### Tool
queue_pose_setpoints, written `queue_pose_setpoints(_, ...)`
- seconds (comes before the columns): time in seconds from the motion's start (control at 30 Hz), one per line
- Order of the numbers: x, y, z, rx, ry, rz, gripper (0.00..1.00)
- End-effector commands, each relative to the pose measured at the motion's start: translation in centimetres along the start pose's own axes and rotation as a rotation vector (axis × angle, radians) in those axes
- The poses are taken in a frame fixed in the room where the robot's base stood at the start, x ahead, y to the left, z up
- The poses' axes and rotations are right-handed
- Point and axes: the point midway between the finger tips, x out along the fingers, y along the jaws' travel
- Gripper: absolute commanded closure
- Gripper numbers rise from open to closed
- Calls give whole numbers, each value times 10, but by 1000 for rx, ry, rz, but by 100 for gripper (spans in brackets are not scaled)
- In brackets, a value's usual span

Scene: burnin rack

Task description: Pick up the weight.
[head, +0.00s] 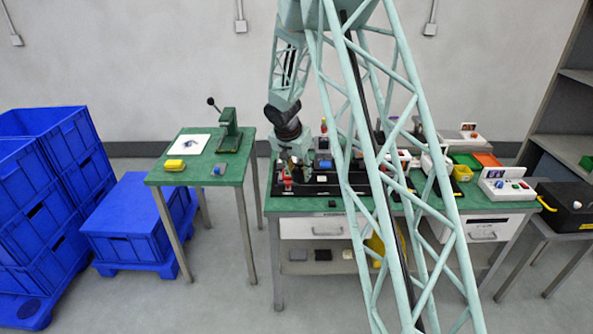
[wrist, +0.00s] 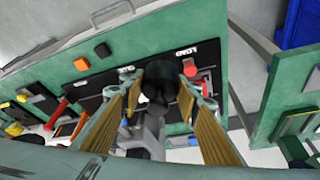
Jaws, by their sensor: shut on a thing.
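In the wrist view a dark, rounded, knob-like thing, which I take to be the weight (wrist: 158,78), sits between the fingers of my gripper (wrist: 160,92). The yellow-brown ribbed pads are on either side of it, and my gripper is shut on it. It is over or near a black panel by a "LOAD" label; whether it touches the panel I cannot tell. In the head view my gripper (head: 291,168) is at the left end of the green bench, over the black panel. The weight is too small to make out there.
Red-topped parts (wrist: 196,72) stand close right of the gripper. The green bench (head: 500,205) is crowded with devices. Blue crates (head: 40,190) stand far left.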

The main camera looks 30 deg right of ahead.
Motion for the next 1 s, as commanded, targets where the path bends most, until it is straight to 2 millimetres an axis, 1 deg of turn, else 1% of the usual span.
queue_pose_setpoints(0.13, -5, 7, 6, 0, 1, -1, 97)
queue_pose_setpoints(0.3, -7, 12, 9, 0, 2, -1, 97)
queue_pose_setpoints(1.0, -8, 13, 11, 0, 1, -1, 97)
